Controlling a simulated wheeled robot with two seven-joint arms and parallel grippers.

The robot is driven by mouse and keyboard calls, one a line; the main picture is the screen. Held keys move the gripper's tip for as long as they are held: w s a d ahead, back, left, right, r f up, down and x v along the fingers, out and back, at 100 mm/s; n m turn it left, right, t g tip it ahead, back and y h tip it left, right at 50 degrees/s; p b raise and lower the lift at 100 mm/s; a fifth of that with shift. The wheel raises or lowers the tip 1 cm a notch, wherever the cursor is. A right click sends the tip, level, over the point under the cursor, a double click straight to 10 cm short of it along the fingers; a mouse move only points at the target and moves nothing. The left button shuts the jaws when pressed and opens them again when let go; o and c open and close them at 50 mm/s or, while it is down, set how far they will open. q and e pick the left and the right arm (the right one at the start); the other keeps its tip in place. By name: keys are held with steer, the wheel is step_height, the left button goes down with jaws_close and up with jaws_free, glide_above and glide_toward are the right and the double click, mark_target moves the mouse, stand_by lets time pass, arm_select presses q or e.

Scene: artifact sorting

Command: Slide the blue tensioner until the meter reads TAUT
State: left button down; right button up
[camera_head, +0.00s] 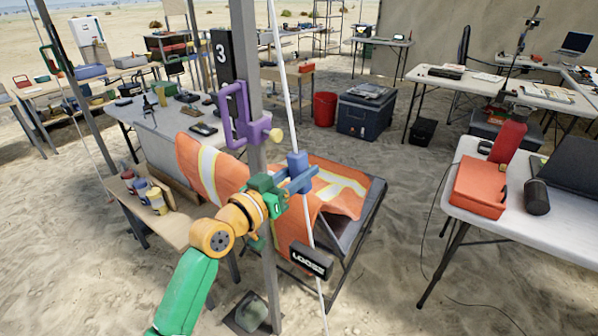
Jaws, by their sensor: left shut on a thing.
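The blue tensioner (297,160) sits on a slanted white line beside the grey upright pole. My left arm comes in from the lower left. Its gripper (296,184) is shut on the tensioner, around its lower part, and the fingers partly hide it. The meter (311,261) is a black plate lower on the line, and it reads LOOSE. My right gripper is not in view.
The grey pole (257,60) carries a purple bracket (238,115) and stands close to my left gripper. An orange vest (335,185) lies over a dark frame behind. A white table (530,228) with an orange case (480,186) stands at right. Sand between is open.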

mark_target(292, 162)
arm_select(q)
steer(key=r, duration=0.1)
steer(key=r+p, duration=0.2)
steer(key=shift+w+a, duration=0.15)
steer(key=shift+a, duration=0.1)
steer(key=shift+f, duration=0.1)
steer(key=shift+c, duration=2.2)
jaws_free()
